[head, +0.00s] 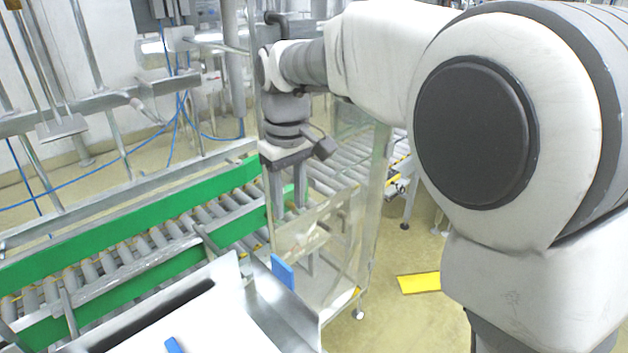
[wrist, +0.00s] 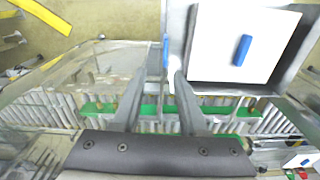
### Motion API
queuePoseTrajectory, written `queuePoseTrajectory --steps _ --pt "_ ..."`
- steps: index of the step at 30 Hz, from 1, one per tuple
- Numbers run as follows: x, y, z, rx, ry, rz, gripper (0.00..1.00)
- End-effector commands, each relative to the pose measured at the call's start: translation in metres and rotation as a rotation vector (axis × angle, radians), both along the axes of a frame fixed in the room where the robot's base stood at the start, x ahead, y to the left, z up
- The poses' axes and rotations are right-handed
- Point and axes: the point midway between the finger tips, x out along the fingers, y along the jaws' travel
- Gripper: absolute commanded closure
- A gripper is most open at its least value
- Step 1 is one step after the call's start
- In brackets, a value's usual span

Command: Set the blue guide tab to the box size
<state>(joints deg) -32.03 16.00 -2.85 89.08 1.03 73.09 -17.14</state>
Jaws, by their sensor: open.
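A blue upright tab (head: 283,272) stands at the right edge of the metal tray in the head view. In the wrist view the upright tab (wrist: 166,52) shows nearly edge-on, just beyond my fingertips. A second blue piece (head: 173,345) lies on the white surface, cut off by the lower edge; the wrist view shows this second piece (wrist: 242,50) whole. I cannot tell which is the guide tab. My gripper (head: 288,207) points down, open and empty, above and behind the upright tab. In the wrist view my gripper (wrist: 158,78) has its two fingers apart.
The white surface (head: 215,325) sits in a metal tray at the front. A roller conveyor (head: 110,258) with green rails runs behind it. A clear panel (head: 345,235) stands close to my gripper. A yellow floor marking (head: 418,283) lies at right.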

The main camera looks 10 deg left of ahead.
Motion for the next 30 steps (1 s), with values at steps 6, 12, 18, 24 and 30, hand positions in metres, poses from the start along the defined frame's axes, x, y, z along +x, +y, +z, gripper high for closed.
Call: queuePoseTrajectory --steps 6,12,18,24,30 --pt "0.005 0.024 -0.012 -0.02 0.027 0.058 0.57" --pt "0.005 0.025 -0.032 -0.022 0.03 0.061 0.57" --pt "0.004 0.024 -0.074 -0.023 0.031 0.059 0.57" --pt "0.004 0.024 -0.118 -0.022 0.031 0.059 0.57" --pt "0.004 0.024 -0.157 -0.023 0.03 0.058 0.57"
